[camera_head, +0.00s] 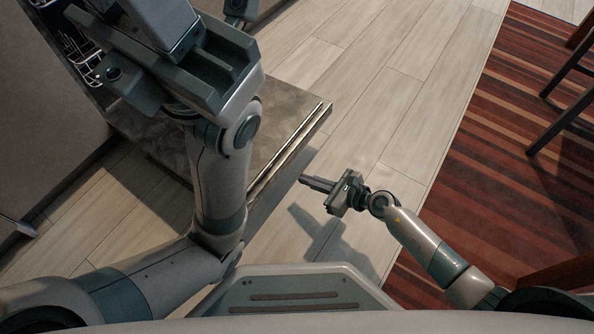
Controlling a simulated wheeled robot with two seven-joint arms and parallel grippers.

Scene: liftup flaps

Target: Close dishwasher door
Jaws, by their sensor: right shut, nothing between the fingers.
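The dishwasher door (290,105) is folded down and open, lying low over the floor, its outer edge with a pale metal strip toward the right. Part of a dishwasher rack (78,42) shows at the upper left. My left arm reaches over the door and hides much of it. My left gripper (165,65) is large and close to the camera at the upper left; its fingertips cannot be made out. My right gripper (304,181) is shut and empty, pointing left, just right of the door's outer edge with a small gap in the picture.
Cabinet fronts (45,120) stand at the left, with a handle (18,226) low down. The plank floor (385,95) is clear right of the door. A red striped rug (500,150) lies at the right, with dark furniture legs (565,110) on it.

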